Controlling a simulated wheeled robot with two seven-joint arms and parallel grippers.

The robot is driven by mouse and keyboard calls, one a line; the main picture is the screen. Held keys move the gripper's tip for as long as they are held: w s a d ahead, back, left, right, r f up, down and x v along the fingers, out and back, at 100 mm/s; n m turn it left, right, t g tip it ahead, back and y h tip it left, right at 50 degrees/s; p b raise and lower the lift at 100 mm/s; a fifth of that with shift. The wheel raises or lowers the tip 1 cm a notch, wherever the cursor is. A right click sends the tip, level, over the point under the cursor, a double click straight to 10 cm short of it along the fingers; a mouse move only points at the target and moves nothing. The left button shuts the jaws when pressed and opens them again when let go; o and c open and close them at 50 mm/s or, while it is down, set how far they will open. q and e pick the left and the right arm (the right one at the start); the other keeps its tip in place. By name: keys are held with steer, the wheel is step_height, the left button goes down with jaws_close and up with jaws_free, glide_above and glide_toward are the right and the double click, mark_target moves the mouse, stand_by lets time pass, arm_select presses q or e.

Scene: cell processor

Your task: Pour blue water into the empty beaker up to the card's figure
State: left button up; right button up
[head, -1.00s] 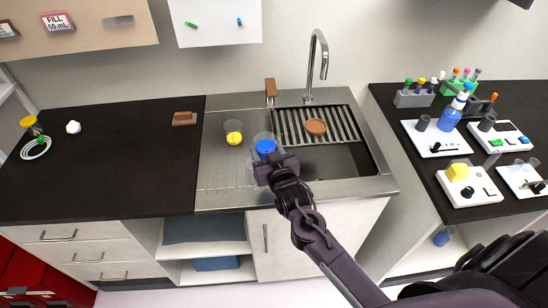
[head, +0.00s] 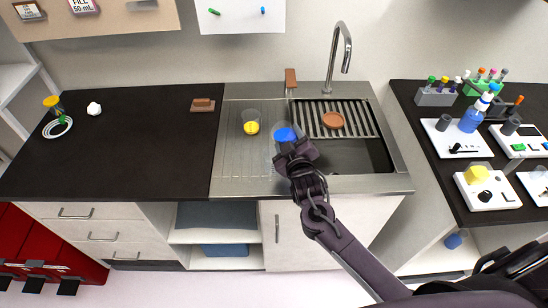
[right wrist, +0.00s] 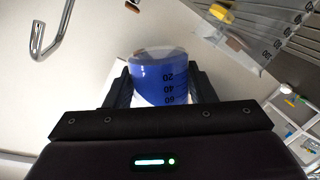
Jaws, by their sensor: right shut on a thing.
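My right gripper (head: 297,155) is shut on a clear beaker of blue water (head: 285,134), above the front of the steel sink unit. My left gripper is not in view.
The sink (head: 350,155) has a rack with a brown round dish (head: 333,120) and a tall tap (head: 340,55) behind. A brown block (head: 203,105) lies on the black counter (head: 130,150), which is mostly clear. Tube racks and devices crowd the right counter.

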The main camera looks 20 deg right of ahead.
stand_by(0.4)
steer(key=shift+d+f+n, duration=0.25)
steer(key=shift+f+n, duration=0.5)
steer(key=shift+n, duration=0.45)
steer(key=shift+n+h, duration=0.3)
steer(key=shift+n, duration=0.1)
stand_by(0.9)
steer(key=shift+f+p, duration=0.1)
steer(key=shift+p, duration=0.25)
stand_by(0.4)
steer(key=shift+n, duration=0.3)
steer(key=shift+n+t+p, duration=0.3)
steer(key=shift+n+p, duration=0.3)
steer(key=shift+p, duration=0.05)
stand_by(1.6)
steer(key=shift+n+p, duration=0.3)
steer(key=shift+n, duration=0.1)
stand_by(0.5)
